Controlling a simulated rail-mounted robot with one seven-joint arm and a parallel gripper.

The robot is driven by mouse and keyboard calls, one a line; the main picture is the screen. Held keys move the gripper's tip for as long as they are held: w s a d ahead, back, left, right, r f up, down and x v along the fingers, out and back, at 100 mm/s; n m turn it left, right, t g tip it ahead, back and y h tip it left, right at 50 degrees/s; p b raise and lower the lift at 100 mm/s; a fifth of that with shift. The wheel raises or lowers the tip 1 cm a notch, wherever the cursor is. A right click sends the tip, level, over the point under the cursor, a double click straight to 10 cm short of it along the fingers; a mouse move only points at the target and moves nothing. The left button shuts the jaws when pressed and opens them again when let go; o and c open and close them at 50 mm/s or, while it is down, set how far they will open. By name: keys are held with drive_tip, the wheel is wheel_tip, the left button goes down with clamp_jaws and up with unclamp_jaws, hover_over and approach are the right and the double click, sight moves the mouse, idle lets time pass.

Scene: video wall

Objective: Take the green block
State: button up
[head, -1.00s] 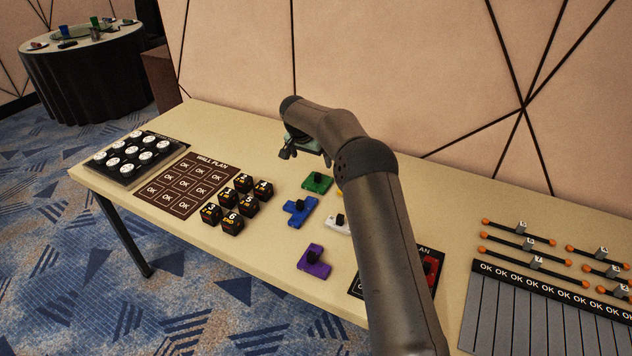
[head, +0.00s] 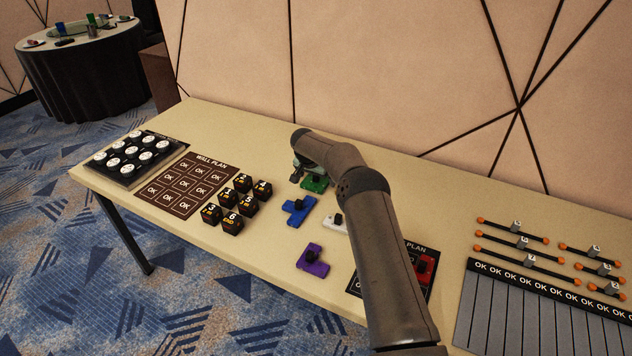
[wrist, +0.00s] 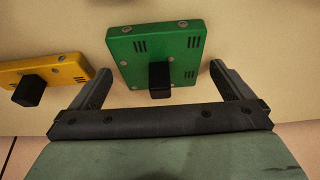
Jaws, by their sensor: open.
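The green block (head: 314,184) lies on the table near its back half, partly hidden by my gripper (head: 306,172). In the wrist view the green block (wrist: 180,48) is a flat plate with a black knob (wrist: 159,80) standing on it. My gripper (wrist: 165,88) is open and empty in the wrist view. Its two fingers point toward the green block, one on each side of the knob, and the knob appears between them. I cannot tell the exact height of the fingers above the block.
A yellow block (wrist: 45,78) lies beside the green one in the wrist view. A blue block (head: 300,211), a white block (head: 336,223), a purple block (head: 313,260) and a red block (head: 426,268) lie nearby. Several black numbered cubes (head: 232,222) stand to the left.

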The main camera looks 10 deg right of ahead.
drive_tip(key=c, duration=1.2)
drive_tip(key=shift+r, duration=0.15)
